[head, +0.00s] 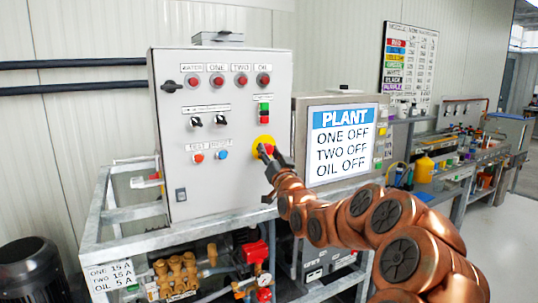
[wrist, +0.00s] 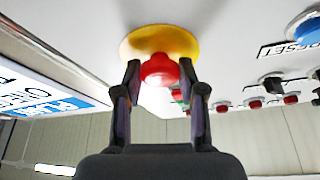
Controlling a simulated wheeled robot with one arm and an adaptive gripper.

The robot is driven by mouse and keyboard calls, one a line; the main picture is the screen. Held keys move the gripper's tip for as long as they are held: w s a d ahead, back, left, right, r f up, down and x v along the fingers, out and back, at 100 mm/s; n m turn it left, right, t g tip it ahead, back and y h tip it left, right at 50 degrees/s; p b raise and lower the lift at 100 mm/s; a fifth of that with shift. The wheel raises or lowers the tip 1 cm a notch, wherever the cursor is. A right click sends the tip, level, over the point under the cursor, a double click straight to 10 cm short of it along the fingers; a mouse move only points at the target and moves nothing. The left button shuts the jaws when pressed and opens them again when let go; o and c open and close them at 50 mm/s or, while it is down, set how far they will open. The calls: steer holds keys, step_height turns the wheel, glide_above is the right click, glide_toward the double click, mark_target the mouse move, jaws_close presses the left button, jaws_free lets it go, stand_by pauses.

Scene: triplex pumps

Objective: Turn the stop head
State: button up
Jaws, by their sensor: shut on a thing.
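The stop head is a red mushroom button on a yellow disc, low on the right of the grey control cabinet's front. In the head view the yellow disc (head: 263,141) shows above and left of my gripper (head: 268,158), which hides part of the red head. In the wrist view the red stop head (wrist: 159,70) sits between the two dark fingers of my gripper (wrist: 160,80), with the yellow disc (wrist: 150,36) behind it. The fingers are closed on the sides of the red head.
The grey cabinet (head: 180,120) carries lamps, black switches and a blue button (head: 222,155) left of the stop head. A screen (head: 342,143) to the right reads PLANT, ONE OFF, TWO OFF, OIL OFF. A metal frame (head: 130,232) with pipes and valves is below.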

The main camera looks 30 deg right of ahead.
steer(key=o, duration=1.2)
steer(key=shift+c, duration=0.2)
steer(key=v, duration=1.2)
steer(key=shift+r, duration=0.1)
